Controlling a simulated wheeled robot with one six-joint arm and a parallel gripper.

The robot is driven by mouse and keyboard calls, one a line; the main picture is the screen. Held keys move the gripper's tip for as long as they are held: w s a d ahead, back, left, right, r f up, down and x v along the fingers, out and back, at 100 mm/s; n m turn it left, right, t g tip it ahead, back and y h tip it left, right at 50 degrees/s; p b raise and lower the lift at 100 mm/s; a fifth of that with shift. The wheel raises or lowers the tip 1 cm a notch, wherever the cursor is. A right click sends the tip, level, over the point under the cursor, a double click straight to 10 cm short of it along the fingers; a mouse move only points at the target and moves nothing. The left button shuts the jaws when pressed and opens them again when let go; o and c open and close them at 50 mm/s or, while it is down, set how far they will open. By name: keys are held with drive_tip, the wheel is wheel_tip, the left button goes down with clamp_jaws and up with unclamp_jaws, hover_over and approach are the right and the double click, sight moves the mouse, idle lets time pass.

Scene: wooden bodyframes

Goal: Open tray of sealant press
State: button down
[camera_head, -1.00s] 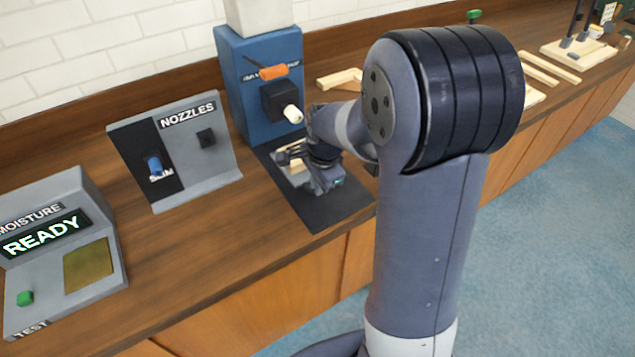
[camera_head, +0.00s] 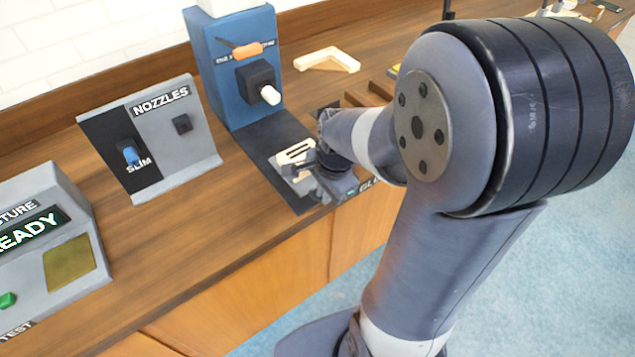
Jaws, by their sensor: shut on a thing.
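The sealant press (camera_head: 215,90) is a blue upright block on the wooden counter. It has a black nozzle holder with a white nozzle (camera_head: 271,95) and an orange part above it. A black base (camera_head: 258,142) extends from its foot toward the counter's front edge. A pale grey tray (camera_head: 283,160) with light slats in it lies on the outer part of this base. My gripper (camera_head: 322,190) is at the tray's front right side, low over the base, shut on the tray. My wrist hides part of the tray, and the fingertips and grip point are hard to make out.
A grey nozzle stand (camera_head: 170,150) with a blue nozzle stands left of the press. A moisture tester (camera_head: 75,220) is at the far left. A light wooden angle piece (camera_head: 330,58) lies behind right. Bare counter (camera_head: 235,195) lies in front of the stand.

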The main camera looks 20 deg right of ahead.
drive_tip(key=shift+r, duration=0.1)
drive_tip(key=c, duration=1.8)
unclamp_jaws()
wheel_tip(320, 180, up, 10)
drive_tip(key=s, duration=0.2)
drive_tip(key=shift+d+r+p, duration=0.25)
drive_tip(key=shift+d+p, duration=0.05)
drive_tip(key=shift+d, duration=0.05)
drive_tip(key=f, duration=0.3)
drive_tip(key=w+f, duration=0.1)
drive_tip(key=f, duration=0.3)
drive_tip(key=w+f, duration=0.1)
drive_tip(key=f, duration=0.2)
drive_tip(key=shift+w+a+f+b, duration=0.1)
drive_tip(key=shift+a+f+b, duration=0.25)
drive_tip(key=shift+w, duration=0.1)
drive_tip(key=shift+r, duration=0.1)
